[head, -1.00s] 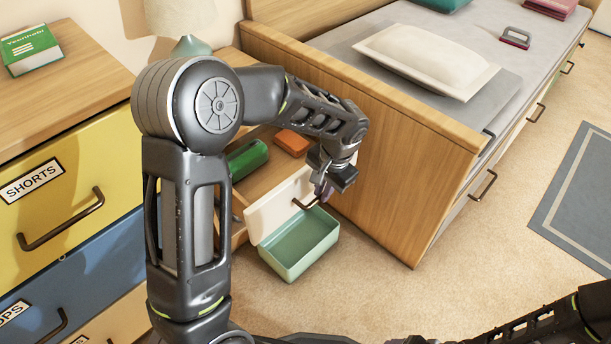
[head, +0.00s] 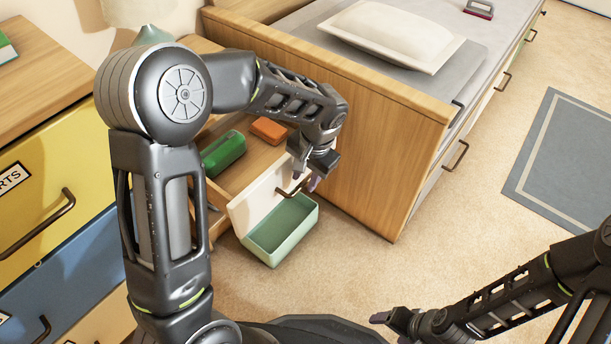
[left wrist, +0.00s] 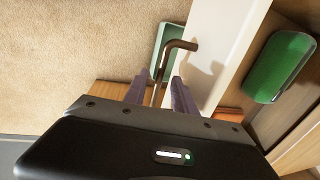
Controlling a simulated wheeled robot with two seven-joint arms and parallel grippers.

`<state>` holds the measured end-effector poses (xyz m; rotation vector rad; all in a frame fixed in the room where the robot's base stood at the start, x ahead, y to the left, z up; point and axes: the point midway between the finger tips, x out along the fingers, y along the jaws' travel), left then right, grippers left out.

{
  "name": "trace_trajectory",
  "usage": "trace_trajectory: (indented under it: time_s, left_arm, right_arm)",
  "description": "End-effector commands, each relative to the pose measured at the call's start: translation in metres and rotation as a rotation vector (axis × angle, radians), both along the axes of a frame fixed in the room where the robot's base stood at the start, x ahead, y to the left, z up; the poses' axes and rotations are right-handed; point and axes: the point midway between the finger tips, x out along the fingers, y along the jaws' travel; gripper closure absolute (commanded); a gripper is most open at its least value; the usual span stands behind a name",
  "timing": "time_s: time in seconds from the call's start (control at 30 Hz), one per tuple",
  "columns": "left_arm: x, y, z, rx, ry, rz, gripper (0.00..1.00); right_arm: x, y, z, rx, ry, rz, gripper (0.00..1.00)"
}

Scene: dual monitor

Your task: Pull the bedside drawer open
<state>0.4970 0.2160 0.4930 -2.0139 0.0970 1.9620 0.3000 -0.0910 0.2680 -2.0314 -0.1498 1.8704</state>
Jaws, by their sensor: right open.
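The bedside drawer (head: 262,196) has a white front and stands pulled out, so its inside shows. A green case (head: 222,153) and an orange box (head: 269,130) lie in it. Its dark bar handle (head: 288,190) also shows in the left wrist view (left wrist: 178,45). My left gripper (head: 307,178) is at the handle. In the left wrist view its two fingers (left wrist: 160,92) are apart, one on each side of the handle, with gaps visible. My right gripper (head: 388,318) is open and empty above the floor at the lower right, away from the drawer.
A pale green open bin (head: 282,232) stands on the carpet just in front of the drawer. The wooden bed end (head: 370,150) rises close on the right. A dresser with yellow and blue drawers (head: 50,200) stands at left. The carpet (head: 440,250) at right is clear.

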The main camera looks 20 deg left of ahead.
Motion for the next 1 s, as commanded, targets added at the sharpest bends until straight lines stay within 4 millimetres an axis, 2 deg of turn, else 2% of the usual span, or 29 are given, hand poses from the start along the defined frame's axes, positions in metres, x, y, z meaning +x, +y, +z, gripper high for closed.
trace_trajectory:
  time_s: [0.27, 0.6, 0.7, 1.0]
  left_arm:
    - [0.0, -0.002, 0.01, -0.001, -0.002, 0.0, 0.68]
    - [-0.002, -0.011, 0.063, 0.0, -0.003, -0.001, 0.68]
    - [-0.003, -0.013, 0.073, -0.001, -0.002, 0.0, 0.68]
    - [-0.004, -0.014, 0.077, 0.0, 0.0, 0.0, 0.68]
  right_arm:
    - [0.0, 0.0, 0.005, 0.0, 0.001, 0.0, 0.27]
    - [-0.004, 0.001, 0.026, 0.004, 0.011, 0.007, 0.27]
    - [-0.005, 0.002, 0.029, 0.006, 0.012, 0.01, 0.27]
    - [-0.006, 0.003, 0.029, 0.007, 0.013, 0.012, 0.27]
